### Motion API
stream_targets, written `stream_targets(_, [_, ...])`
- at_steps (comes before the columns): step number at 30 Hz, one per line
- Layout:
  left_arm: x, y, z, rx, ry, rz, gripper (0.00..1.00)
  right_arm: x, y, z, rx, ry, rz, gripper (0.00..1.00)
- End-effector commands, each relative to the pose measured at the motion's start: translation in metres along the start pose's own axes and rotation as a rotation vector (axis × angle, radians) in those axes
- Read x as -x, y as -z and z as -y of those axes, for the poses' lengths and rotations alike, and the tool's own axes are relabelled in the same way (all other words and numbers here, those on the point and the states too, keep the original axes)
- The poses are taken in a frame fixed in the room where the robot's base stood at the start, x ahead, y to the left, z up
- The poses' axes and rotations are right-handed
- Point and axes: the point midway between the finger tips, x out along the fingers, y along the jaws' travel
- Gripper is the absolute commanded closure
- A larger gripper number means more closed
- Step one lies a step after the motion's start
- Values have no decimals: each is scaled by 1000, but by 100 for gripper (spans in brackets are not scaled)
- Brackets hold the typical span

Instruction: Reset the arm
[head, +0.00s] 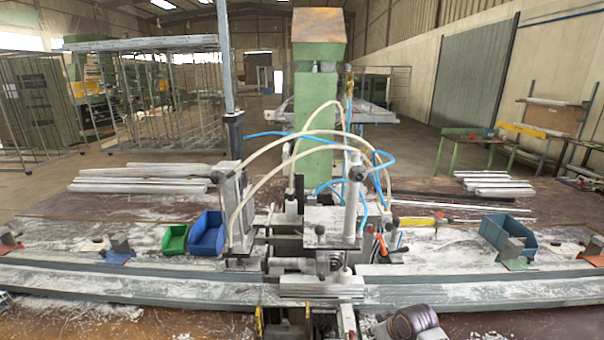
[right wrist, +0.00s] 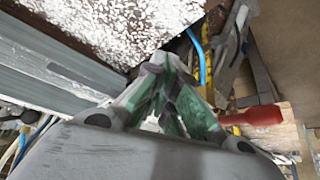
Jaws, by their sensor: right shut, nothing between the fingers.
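My right gripper (right wrist: 168,66) shows in the right wrist view. Its greenish fingers come together and are shut with nothing held. It is near a white-dusted brown surface (right wrist: 100,25) and a grey metal profile (right wrist: 45,65). My left gripper shows in neither view. In the head view the clamp bench has a central clamp unit (head: 335,225) with white and blue hoses, and a long grey rail (head: 140,283) runs across the front.
A green bin (head: 175,240) and a blue bin (head: 207,234) stand left of the clamp unit. A blue-grey bin (head: 493,231) stands at the right. White profiles (head: 140,178) lie at the back left. A red handle (right wrist: 252,116) lies beside my right gripper in the wrist view.

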Motion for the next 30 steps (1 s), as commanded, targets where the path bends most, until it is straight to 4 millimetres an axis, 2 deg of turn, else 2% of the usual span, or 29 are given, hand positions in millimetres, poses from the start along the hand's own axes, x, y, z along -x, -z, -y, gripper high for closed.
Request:
stream_targets(3, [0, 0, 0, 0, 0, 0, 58, 6, -20, 20, -11, 1, 19, 100])
stream_targets(12, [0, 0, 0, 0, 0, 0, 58, 30, -67, 58, -52, -16, 64, 100])
stream_targets(22, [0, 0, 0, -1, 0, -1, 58, 68, -116, 86, -121, -54, 115, 100])
stream_targets(30, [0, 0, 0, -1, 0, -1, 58, 102, -149, 98, -185, -94, 155, 100])
